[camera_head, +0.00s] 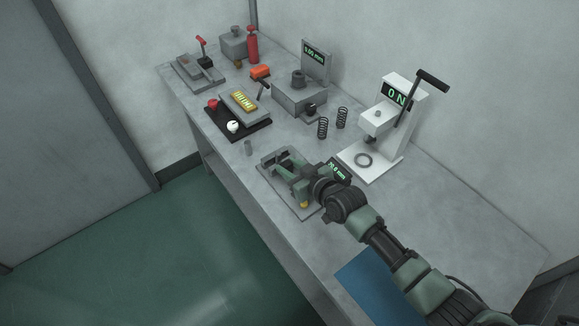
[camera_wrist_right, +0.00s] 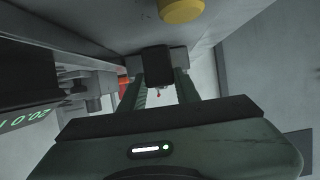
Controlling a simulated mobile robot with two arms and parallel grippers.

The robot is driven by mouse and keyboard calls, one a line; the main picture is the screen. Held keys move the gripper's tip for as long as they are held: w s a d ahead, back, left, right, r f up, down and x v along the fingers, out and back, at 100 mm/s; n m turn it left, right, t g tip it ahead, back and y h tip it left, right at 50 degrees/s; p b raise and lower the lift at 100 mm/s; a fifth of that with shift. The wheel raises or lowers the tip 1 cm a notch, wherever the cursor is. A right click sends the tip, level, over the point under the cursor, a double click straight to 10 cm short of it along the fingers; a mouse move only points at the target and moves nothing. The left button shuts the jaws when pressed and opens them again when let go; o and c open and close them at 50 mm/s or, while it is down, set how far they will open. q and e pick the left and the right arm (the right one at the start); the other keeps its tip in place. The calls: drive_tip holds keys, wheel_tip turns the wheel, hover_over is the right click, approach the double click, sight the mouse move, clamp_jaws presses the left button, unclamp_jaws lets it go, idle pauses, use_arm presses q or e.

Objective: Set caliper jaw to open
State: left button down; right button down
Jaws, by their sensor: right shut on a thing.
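The caliper is a grey device on a flat plate (camera_head: 309,211) at the table's front edge. Its small display (camera_head: 338,171) has green digits that seem to read 20.0 mm; the display also shows in the right wrist view (camera_wrist_right: 30,116). A yellow knob (camera_head: 304,205) sits at the plate's near end. My right gripper (camera_head: 289,168) is down over the caliper and hides much of it. In the right wrist view its green fingers are shut on a dark block (camera_wrist_right: 157,66), seemingly the caliper's sliding jaw. My left gripper is not in view.
A white press (camera_head: 385,135) reading 0 N stands right of the caliper, with two springs (camera_head: 323,128) nearby. A blue mat (camera_head: 365,280) lies at the near edge.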

sight(289, 169)
idle(0.3)
drive_tip(key=shift+s+d+p, duration=0.65)
drive_tip(key=shift+s+d, duration=0.1)
drive_tip(key=shift+s, duration=0.2)
drive_tip(key=shift+s+d, duration=0.1)
drive_tip(key=shift+s, duration=0.1)
drive_tip(key=shift+w+f, duration=0.1)
drive_tip(key=c, duration=1)
unclamp_jaws()
drive_tip(key=shift+d, duration=0.1)
drive_tip(key=shift+s, duration=0.25)
drive_tip(key=v, duration=0.7)
drive_tip(key=shift+s+d+b, duration=0.2)
drive_tip(key=shift+s+b, duration=0.05)
drive_tip(key=shift+b, duration=0.05)
